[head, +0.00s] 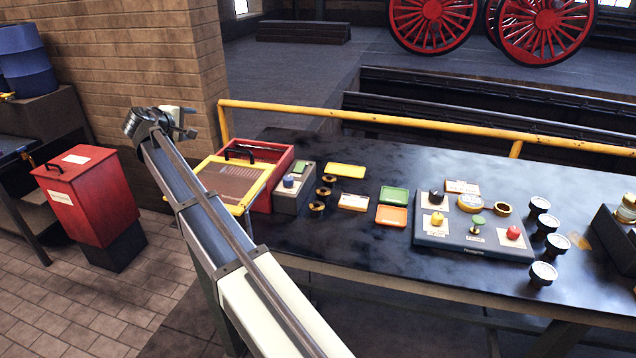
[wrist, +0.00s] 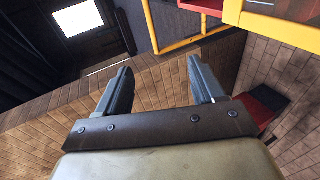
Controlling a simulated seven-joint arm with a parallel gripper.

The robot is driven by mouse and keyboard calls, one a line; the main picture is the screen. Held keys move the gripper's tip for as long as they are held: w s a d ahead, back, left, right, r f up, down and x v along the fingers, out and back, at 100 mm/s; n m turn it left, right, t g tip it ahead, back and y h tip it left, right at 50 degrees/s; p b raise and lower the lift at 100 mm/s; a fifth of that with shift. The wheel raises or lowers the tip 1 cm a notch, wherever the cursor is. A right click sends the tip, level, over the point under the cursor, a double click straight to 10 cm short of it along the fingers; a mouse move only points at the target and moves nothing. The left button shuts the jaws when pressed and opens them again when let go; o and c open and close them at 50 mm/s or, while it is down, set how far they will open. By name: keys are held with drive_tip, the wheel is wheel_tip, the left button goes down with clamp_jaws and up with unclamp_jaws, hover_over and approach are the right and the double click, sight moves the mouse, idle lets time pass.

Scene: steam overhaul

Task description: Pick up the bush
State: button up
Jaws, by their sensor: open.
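Three small dark rings with brass-coloured tops, which look like bushes (head: 317,207), stand in a row on the dark bench in the head view, right of a small grey box. A similar brass ring (head: 502,209) sits on the grey panel further right. I cannot tell which one the task means. My gripper (head: 182,122) is at the end of my raised arm, up and left of the bench, well away from the rings. In the wrist view my gripper (wrist: 158,70) has its two fingers apart with nothing between them. No ring shows in the wrist view.
A red box with a yellow-framed lid (head: 205,180) stands at the bench's left end. Coloured trays (head: 393,194), a knobbed panel (head: 455,250) and several gauges (head: 541,275) occupy the bench. A yellow rail (head: 380,119) runs behind. Bare bench (head: 350,250) lies in front.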

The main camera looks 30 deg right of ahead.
drive_tip(key=s+d+r+g+h, duration=0.1)
drive_tip(key=s+d+r+g, duration=0.1)
drive_tip(key=d, duration=0.6)
drive_tip(key=s+d+r+g+h, duration=0.1)
drive_tip(key=d+r, duration=0.1)
drive_tip(key=d, duration=0.6)
drive_tip(key=n+g+y, duration=0.2)
drive_tip(key=g+y, duration=0.5)
drive_tip(key=y, duration=0.4)
hover_over(329, 178)
wheel_tip(329, 178, down, 14)
drive_tip(key=f, duration=0.7)
drive_tip(key=shift+s+d+f, duration=0.15)
drive_tip(key=shift+s+f, duration=0.05)
drive_tip(key=shift+f, duration=0.15)
drive_tip(key=shift+w+f, duration=0.2)
drive_tip(key=shift+f, duration=2.8)
drive_tip(key=shift+c, duration=0.3)
